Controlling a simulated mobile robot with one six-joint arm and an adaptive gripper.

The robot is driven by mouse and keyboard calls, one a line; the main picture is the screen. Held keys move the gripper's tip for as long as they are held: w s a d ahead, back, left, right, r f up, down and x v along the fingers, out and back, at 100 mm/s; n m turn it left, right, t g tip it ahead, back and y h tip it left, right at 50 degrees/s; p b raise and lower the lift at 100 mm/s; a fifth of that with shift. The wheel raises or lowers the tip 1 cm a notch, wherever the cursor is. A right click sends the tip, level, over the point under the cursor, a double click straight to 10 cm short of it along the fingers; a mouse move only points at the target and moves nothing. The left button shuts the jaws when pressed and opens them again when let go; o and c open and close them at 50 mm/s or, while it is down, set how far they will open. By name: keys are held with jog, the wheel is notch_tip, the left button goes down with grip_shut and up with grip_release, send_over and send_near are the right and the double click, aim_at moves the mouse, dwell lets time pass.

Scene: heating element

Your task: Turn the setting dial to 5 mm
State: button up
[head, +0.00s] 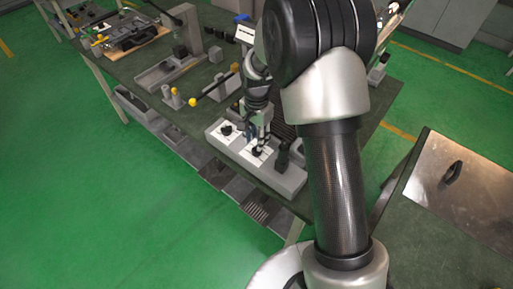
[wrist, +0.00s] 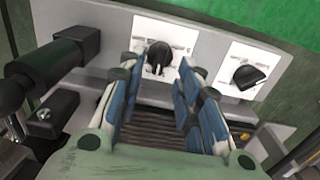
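Two black dials, each on a white scale plate, sit on a grey panel (head: 290,180). In the wrist view one dial (wrist: 158,56) is at top centre and the other (wrist: 249,76) at right. The scale markings are too small to read, so I cannot tell which is the setting dial or its value. My gripper (wrist: 157,68) is open, its blue-padded fingers apart on either side of the centre dial; contact is not clear. In the head view my gripper (head: 260,145) is over the dial nearer the black handle and partly hides it.
The green workbench (head: 135,65) holds rods with yellow knobs (head: 193,102) and other fixtures. A metal-topped table (head: 470,190) is at right.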

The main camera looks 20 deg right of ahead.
jog(key=shift+f+b, duration=0.5)
jog(key=shift+f, duration=1.75)
grip_shut()
